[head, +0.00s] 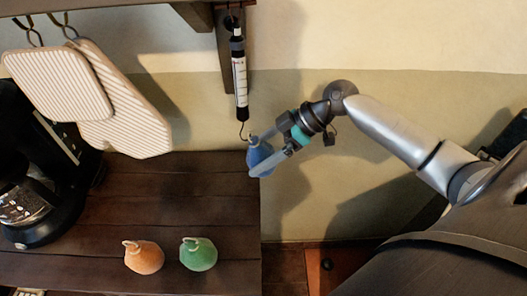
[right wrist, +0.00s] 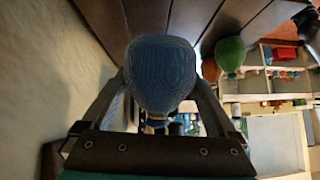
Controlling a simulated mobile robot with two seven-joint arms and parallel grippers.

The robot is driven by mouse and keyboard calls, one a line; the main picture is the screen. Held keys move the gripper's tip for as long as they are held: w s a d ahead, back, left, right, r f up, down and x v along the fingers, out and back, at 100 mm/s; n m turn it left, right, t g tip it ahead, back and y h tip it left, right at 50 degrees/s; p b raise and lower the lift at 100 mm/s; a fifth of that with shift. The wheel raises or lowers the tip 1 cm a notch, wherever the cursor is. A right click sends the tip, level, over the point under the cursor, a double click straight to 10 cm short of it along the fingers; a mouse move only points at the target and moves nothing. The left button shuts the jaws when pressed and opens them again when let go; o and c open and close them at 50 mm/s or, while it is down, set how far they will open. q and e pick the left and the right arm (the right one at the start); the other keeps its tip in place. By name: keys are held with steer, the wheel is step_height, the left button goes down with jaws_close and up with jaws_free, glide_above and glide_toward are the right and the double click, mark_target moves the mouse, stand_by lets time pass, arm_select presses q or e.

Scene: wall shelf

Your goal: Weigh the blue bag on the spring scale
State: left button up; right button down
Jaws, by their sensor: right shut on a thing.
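The blue bag (head: 259,157) is held in my right gripper (head: 268,155), near the right end of the dark wooden counter. In the right wrist view the blue bag (right wrist: 160,75) fills the space between the two fingers. The spring scale (head: 240,80) hangs upright from a hook under the shelf. Its lower hook (head: 243,132) is just above and left of the blue bag; I cannot tell whether it touches the bag's loop. My left gripper is not in view.
An orange bag (head: 144,257) and a green bag (head: 198,254) stand on the counter (head: 220,215). A black coffee machine (head: 45,170) is at the left. Pale ribbed boards (head: 125,125) hang from hooks beside it. A shelf bracket (head: 224,60) is behind the scale.

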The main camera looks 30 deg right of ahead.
steer(key=shift+w+a, duration=0.1)
stand_by(0.3)
steer(key=shift+w+a+f, duration=0.15)
steer(key=shift+a+f, duration=0.05)
steer(key=shift+f, duration=0.25)
steer(key=shift+f+b, duration=0.15)
steer(key=shift+b, duration=0.2)
steer(key=shift+a+f, duration=0.1)
steer(key=shift+f, duration=0.3)
stand_by(0.3)
